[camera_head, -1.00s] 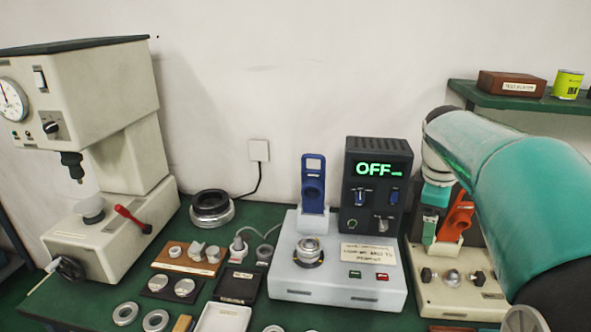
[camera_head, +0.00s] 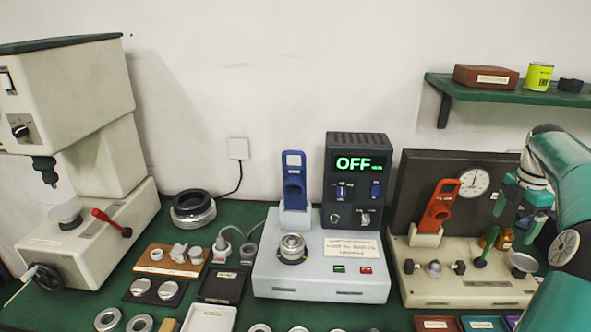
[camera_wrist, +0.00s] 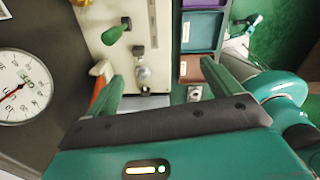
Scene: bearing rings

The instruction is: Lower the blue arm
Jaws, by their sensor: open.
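The blue arm (camera_head: 293,182) stands upright at the back of a light grey machine (camera_head: 320,284) in the head view. A metal ring fixture (camera_head: 292,247) sits in front of it on the machine's top. The black display unit beside the arm reads OFF. My gripper (camera_head: 523,199) is at the right of the head view, well to the right of the blue arm, above the beige gauge fixture. In the wrist view my gripper (camera_wrist: 160,84) shows two green fingers spread apart with nothing between them. The blue arm is not visible in the wrist view.
An orange-red arm (camera_head: 438,205) stands upright on the beige fixture (camera_head: 465,287), in front of a dark panel with a dial (camera_head: 473,181). A press (camera_head: 85,250) stands at left. Trays and several rings cover the front bench. A shelf (camera_head: 510,92) hangs upper right.

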